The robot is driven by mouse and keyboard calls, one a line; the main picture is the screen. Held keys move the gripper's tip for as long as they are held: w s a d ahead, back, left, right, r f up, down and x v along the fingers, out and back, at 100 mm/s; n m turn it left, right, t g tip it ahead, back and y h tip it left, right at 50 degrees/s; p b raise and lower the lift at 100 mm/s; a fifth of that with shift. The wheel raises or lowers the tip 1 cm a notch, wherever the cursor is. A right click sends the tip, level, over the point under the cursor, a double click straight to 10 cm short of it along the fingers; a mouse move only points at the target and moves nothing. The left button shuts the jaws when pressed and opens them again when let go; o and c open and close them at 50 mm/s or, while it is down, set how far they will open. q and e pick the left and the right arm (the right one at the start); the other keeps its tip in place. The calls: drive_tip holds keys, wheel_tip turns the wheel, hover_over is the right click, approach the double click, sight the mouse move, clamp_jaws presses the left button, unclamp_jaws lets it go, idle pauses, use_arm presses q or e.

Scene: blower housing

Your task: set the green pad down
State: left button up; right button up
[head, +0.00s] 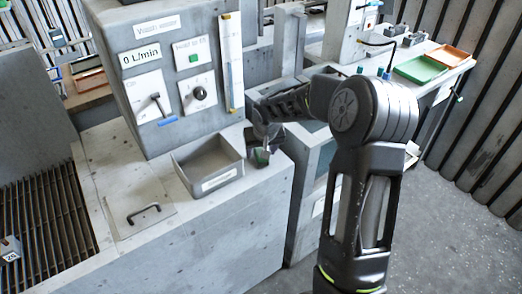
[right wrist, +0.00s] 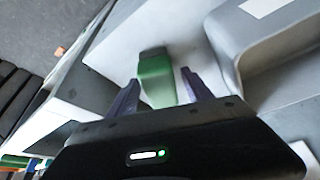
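The green pad (head: 261,157) is at the right end of the grey console's top, just right of the grey tray. In the right wrist view the green pad (right wrist: 156,78) lies between the two fingers of my right gripper (right wrist: 160,88). A narrow gap shows between the pad and the right-hand finger, and the left-hand finger is close against its edge. The gripper looks open around the pad. In the head view my right gripper (head: 264,138) reaches down over the pad and partly hides it. I cannot tell whether the pad's underside touches the surface. My left gripper is out of view.
The grey labelled tray (head: 208,168) stands close left of the pad. The console's panel (head: 180,80) with switches rises behind it. A hatch with a black handle (head: 145,213) is at left. The console's right edge is near the pad. A side table holds green and orange trays (head: 420,68).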

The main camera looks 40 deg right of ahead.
drive_tip(key=shift+r, duration=0.4)
drive_tip(key=b+v, duration=0.1)
drive_tip(key=v, duration=1)
drive_tip(key=shift+r, duration=0.25)
drive_tip(key=shift+s+a, duration=0.1)
